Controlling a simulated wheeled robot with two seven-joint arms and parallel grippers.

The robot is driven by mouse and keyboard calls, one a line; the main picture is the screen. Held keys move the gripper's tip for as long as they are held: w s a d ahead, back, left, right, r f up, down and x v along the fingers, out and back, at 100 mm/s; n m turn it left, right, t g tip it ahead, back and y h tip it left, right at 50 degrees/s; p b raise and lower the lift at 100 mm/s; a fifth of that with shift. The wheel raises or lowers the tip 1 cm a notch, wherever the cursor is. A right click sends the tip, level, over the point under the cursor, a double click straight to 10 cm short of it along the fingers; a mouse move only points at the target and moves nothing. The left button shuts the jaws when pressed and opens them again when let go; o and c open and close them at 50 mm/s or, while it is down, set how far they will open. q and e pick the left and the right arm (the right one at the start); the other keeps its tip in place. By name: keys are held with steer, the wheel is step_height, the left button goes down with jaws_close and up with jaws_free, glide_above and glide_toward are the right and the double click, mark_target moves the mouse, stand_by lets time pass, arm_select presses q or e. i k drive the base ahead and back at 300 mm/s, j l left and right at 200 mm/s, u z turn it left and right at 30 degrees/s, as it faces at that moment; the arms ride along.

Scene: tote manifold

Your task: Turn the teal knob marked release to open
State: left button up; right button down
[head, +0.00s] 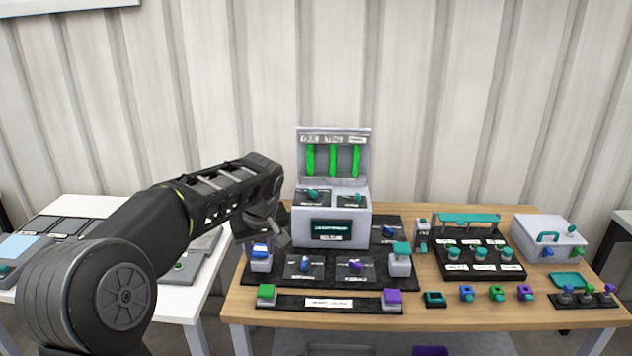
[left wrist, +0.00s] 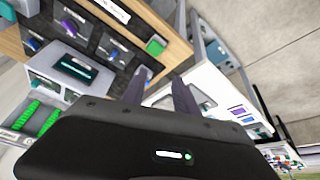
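Several small teal knobs are in the head view, but their labels are too small to read, so I cannot tell which is marked release. Two sit on the grey console, a left knob (head: 313,194) and a right knob (head: 357,198). More stand in a row on a black panel (head: 480,270) to the right, the first being a teal knob (head: 453,254). My left gripper (head: 278,236) is in front of the console's left side, above the blue-topped block. In the left wrist view its two fingers (left wrist: 160,95) are apart with nothing between them. My right gripper is not in view.
The grey console (head: 333,258) with green bars stands on a wooden table (head: 440,315). A black base plate with blue and purple knobs lies before it. A grey box (head: 540,228) with a teal handle is at right. A white table (head: 190,302) is at left.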

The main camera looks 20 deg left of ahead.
mark_target(312, 195)
steer(key=i, duration=1.35)
